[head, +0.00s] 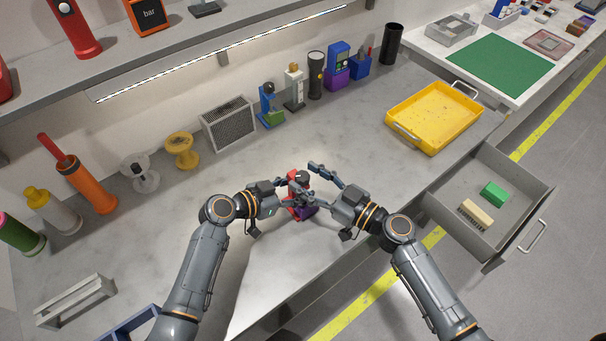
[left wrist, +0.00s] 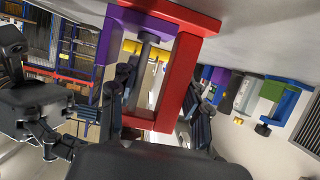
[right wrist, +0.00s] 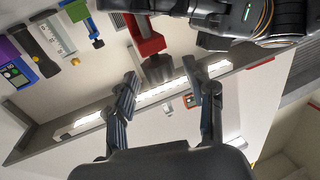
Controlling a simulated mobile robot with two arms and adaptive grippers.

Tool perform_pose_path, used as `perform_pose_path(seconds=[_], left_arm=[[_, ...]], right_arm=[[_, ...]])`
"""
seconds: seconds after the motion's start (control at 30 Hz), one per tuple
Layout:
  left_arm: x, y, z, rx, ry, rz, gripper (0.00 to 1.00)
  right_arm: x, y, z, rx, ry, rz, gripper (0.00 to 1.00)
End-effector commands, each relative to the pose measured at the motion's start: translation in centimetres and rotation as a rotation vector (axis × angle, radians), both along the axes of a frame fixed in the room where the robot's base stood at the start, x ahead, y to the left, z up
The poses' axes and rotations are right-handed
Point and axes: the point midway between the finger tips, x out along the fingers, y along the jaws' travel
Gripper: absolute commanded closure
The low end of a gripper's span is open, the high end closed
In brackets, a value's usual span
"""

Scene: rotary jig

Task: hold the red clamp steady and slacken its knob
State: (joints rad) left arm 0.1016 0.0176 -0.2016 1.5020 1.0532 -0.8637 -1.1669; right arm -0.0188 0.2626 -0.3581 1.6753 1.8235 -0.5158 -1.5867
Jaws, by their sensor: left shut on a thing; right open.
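In the left wrist view the clamp's red frame (left wrist: 181,75), the purple part (left wrist: 128,28) and a grey screw (left wrist: 146,60) fill the middle. My left gripper (left wrist: 160,95) is shut on the clamp's frame. The dark knob (head: 303,175) is on top of the clamp. My right gripper (head: 308,185) is open around the knob's area. In the right wrist view the knob (right wrist: 157,68) lies between and just beyond the open fingertips (right wrist: 160,80); contact cannot be told.
A yellow tray (head: 403,127) sits at the bench's right end. An open drawer (head: 455,181) at right holds a green block and a beige brush. A grey vented box (head: 229,123) and several tools line the wall.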

Motion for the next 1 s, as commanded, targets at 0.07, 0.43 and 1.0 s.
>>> perform_pose_path(seconds=[0.07, 0.43, 1.0], left_arm=[[-0.04, 0.01, -0.10, 0.000, 0.003, 0.000, 1.00], [-0.03, 0.02, -0.11, 0.001, 0.003, 0.001, 1.00], [-0.03, 0.02, -0.08, 0.000, 0.001, 0.000, 1.00]], right_arm=[[0.59, 0.71, 0.00, 0.000, 0.000, 0.001, 0.46], [1.11, 1.39, -0.06, -0.001, 0.001, 0.001, 0.46], [1.18, 1.35, -0.03, -0.001, 0.000, 0.015, 1.00]])
